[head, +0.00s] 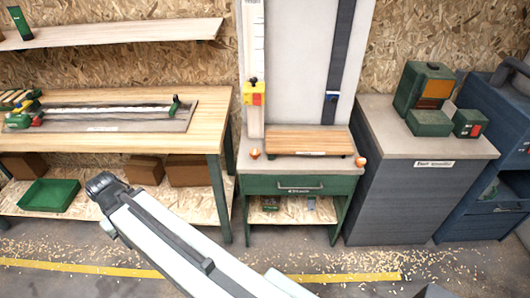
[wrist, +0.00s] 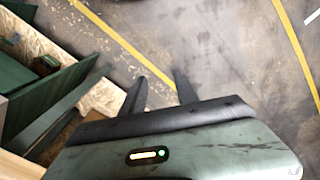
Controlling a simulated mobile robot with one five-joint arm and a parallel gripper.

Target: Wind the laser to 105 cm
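A yellow and red box with a black knob on top (head: 254,94) sits on a pale upright scale strip (head: 254,40) at the left of a grey back panel; it looks like the laser. The scale's figures are too small to read. A dark vertical rail (head: 338,50) with a small blue-white mark stands to its right. Orange knobs (head: 254,154) (head: 360,162) sit at the sides of the wooden board below. My gripper (wrist: 158,76) shows two dark fingers apart with only floor between them. In the head view my arm reaches to the lower left, away from the laser.
A workbench (head: 215,105) with a long tool stands left, with a green tray (head: 48,195) on its lower shelf. A green drawer stand (head: 293,185) is under the panel. A grey cabinet (head: 385,190) with green boxes is right. Yellow-lined floor (head: 330,277) in front is open.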

